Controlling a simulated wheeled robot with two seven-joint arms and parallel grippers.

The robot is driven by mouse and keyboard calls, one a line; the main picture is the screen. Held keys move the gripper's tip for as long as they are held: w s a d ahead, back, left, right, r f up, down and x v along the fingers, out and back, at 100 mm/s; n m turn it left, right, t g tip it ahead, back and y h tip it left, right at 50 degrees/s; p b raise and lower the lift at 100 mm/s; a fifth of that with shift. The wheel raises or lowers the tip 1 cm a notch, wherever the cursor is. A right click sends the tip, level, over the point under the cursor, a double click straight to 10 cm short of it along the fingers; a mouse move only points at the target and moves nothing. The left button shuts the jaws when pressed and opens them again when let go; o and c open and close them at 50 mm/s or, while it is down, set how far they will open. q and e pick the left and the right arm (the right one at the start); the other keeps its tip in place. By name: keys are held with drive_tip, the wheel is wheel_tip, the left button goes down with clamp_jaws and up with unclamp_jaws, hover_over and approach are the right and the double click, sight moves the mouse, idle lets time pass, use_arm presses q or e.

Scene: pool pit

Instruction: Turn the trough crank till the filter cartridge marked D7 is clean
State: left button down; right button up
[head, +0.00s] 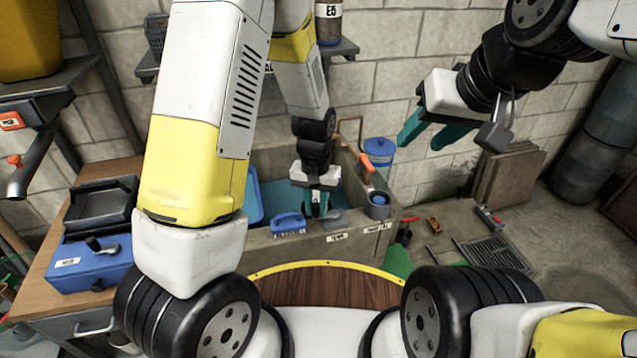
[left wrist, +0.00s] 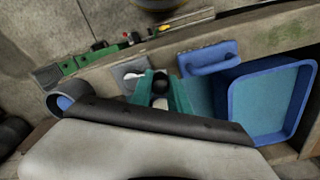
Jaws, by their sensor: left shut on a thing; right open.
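The concrete trough (head: 262,250) stands against the wall with blue-green water inside. My left gripper (head: 318,203) reaches down at its front edge. In the left wrist view its teal fingers (left wrist: 160,92) are shut on a small dark round knob (left wrist: 161,83); I cannot tell whether this is the crank's handle. An orange-handled part (head: 365,163) stands at the trough's right end. I cannot make out a cartridge marked D7; the water and my arm hide much of the trough. My right gripper (head: 425,132) is open and empty, raised right of the trough.
A blue brush (head: 289,224) lies on the trough's front rim, beside a blue tub (left wrist: 273,100). A grey cup (head: 378,205) is at the right corner. A blue toolbox (head: 90,265) sits on the left bench. A canister marked E5 (head: 328,22) stands on the shelf.

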use_arm(q)
drive_tip(key=shift+s+n, duration=0.1)
drive_tip(key=shift+n, duration=0.2)
drive_tip(key=c, duration=1.3)
unclamp_jaws()
drive_tip(key=shift+o, duration=0.2)
drive_tip(key=shift+r, duration=0.1)
wheel_tip(320, 180, up, 8)
drive_tip(key=shift+f, duration=0.2)
